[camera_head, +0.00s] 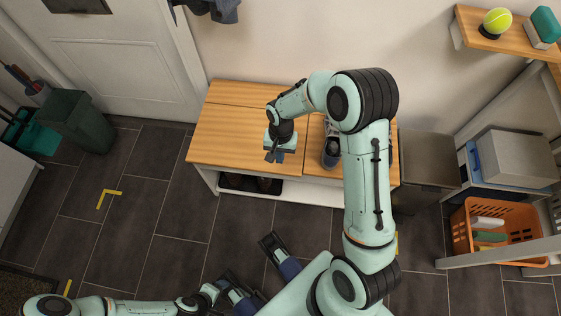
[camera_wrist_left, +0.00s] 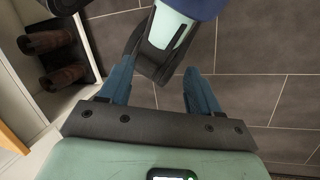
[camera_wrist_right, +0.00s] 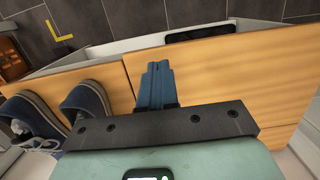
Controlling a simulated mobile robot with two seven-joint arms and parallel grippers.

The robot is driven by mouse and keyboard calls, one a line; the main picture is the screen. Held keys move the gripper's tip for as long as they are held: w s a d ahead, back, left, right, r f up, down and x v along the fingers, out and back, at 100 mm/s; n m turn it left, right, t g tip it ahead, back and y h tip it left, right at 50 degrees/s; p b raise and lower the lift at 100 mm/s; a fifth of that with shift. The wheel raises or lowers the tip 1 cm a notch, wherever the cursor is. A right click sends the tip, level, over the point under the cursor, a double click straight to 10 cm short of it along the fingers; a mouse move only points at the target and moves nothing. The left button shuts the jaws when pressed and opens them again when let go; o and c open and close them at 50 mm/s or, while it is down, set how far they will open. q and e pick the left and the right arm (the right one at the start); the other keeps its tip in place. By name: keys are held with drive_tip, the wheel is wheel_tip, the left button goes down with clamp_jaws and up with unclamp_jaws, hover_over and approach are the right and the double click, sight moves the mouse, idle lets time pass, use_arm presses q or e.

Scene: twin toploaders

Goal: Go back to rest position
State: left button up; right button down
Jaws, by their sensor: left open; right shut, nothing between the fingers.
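My right gripper (camera_head: 277,157) hangs over the wooden lid of the bench (camera_head: 225,125), near its front edge. In the right wrist view its blue fingers (camera_wrist_right: 157,68) are together with nothing between them, above the wooden top. My left gripper (camera_head: 236,288) is low at the bottom of the head view, in front of the bench and well apart from it. In the left wrist view its blue fingers (camera_wrist_left: 160,92) are spread and empty, over the dark tiled floor.
Dark shoes (camera_wrist_right: 88,100) sit on the bench, beside my right gripper. Brown boots (camera_wrist_left: 65,76) show in a white-sided space. A dark bin (camera_head: 76,122) stands left; an orange crate (camera_head: 462,238) and a grey box (camera_head: 517,158) are right. Tiled floor before the bench is mostly free.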

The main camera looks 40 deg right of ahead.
use_arm(q)
drive_tip(key=shift+s+d+r+p, duration=0.25)
drive_tip(key=shift+s+r+p, duration=0.05)
drive_tip(key=shift+s+r, duration=0.3)
use_arm(e)
wheel_tip(320, 180, up, 4)
drive_tip(key=shift+f, duration=0.1)
use_arm(q)
wheel_tip(320, 180, up, 13)
drive_tip(key=g+p, duration=0.1)
drive_tip(key=p, duration=1.2)
drive_tip(key=shift+w+f+p, duration=0.15)
drive_tip(key=shift+f+p, duration=0.05)
drive_tip(key=shift+p, duration=0.1)
use_arm(e)
drive_tip(key=s+a+f+n+y, duration=0.1)
drive_tip(key=s+a+f+n, duration=0.2)
drive_tip(key=s+a, duration=0.5)
drive_tip(key=s+a+f+n+y, duration=0.1)
drive_tip(key=s+a+f+n, duration=0.2)
drive_tip(key=s+a, duration=0.5)
drive_tip(key=shift+s+a, duration=0.15)
drive_tip(key=shift+s, duration=1.1)
use_arm(q)
drive_tip(key=c, duration=0.4)
use_arm(e)
drive_tip(key=shift+s+f, duration=0.1)
drive_tip(key=shift+f, duration=0.05)
